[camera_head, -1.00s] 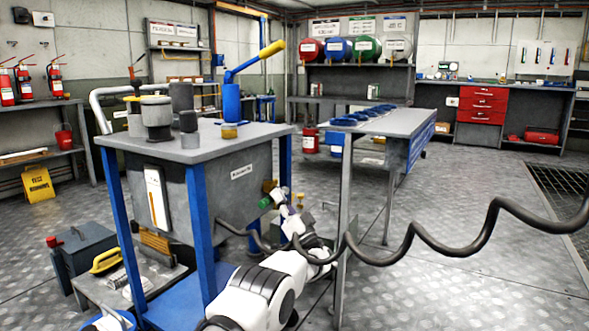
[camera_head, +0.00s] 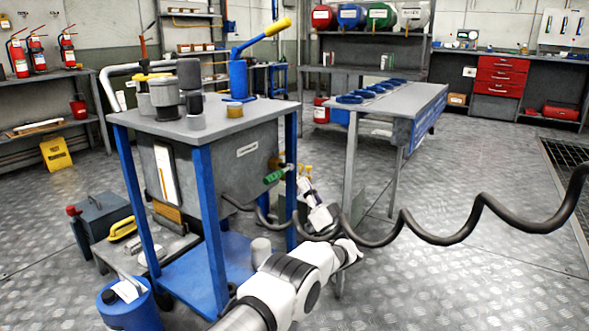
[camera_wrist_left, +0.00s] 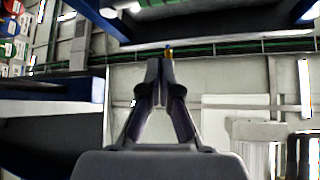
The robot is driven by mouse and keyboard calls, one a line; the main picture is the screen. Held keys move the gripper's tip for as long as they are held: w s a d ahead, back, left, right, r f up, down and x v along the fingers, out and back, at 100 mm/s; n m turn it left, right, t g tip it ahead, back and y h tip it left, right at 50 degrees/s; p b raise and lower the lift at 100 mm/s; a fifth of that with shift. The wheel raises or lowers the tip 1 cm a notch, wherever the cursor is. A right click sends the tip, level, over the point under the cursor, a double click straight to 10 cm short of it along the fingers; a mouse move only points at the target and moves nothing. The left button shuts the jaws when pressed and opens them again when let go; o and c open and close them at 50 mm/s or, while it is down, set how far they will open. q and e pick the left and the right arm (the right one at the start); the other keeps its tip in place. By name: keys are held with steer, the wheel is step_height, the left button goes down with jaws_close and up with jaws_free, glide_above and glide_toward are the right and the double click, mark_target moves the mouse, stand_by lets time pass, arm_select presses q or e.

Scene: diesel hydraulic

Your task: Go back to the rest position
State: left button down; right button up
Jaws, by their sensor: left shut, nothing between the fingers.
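My left arm comes in from the bottom of the head view, and its white wrist points up beside the right legs of the blue-framed cart (camera_head: 222,122). My left gripper (camera_head: 303,186) is small there, close to a green-handled fitting (camera_head: 275,176) on the cart's side; I cannot tell if they touch. In the left wrist view the dark fingers of the gripper (camera_wrist_left: 160,68) are together, with nothing between them. My right gripper is not in view.
A grey table (camera_head: 405,100) with blue parts stands behind. A blue canister (camera_head: 130,308) and a grey box (camera_head: 100,218) are at lower left. The floor to the right is mostly clear.

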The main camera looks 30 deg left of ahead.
arm_select(q)
steer(key=shift+d+f, duration=0.6)
steer(key=shift+d, duration=0.15)
